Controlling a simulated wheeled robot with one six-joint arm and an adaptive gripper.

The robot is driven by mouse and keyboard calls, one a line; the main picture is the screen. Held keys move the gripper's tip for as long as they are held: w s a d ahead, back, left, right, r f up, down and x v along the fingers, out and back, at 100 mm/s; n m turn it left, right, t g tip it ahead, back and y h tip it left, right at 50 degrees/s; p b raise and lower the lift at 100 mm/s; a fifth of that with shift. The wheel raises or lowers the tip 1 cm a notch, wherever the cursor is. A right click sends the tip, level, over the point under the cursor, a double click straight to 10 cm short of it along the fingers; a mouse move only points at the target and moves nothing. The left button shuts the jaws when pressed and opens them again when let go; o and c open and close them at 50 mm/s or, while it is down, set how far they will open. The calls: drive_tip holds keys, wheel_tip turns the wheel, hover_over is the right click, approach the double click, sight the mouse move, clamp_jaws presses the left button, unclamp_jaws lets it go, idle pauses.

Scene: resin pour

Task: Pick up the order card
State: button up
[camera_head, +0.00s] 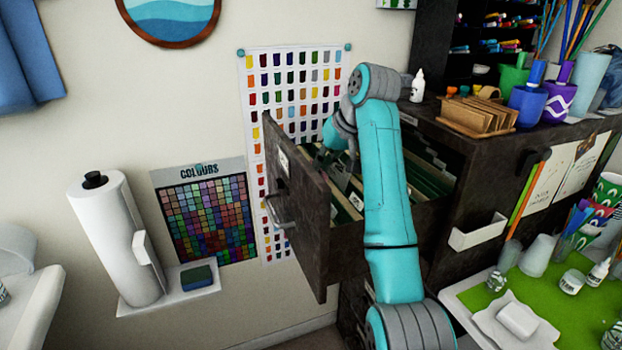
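My gripper (336,171) is over the open top drawer (303,209) of a dark cabinet and points down toward the files. My teal arm hides much of the drawer's middle. Green hanging files (352,197) with pale tabs fill the drawer, and more files (427,180) show right of my arm. I cannot pick out the order card among them. The gripper's fingers are small and dark here, and I cannot tell whether they are open, shut or holding anything.
The drawer's front panel with a metal handle (281,211) juts out to the left. A wooden card rack (477,117), a white bottle (417,86) and brush pots stand on the cabinet (583,130). A green-matted table (470,285) with cups and jars is at lower right.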

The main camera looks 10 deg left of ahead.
drive_tip(key=shift+x, duration=0.8)
drive_tip(key=shift+f, duration=0.1)
clamp_jaws()
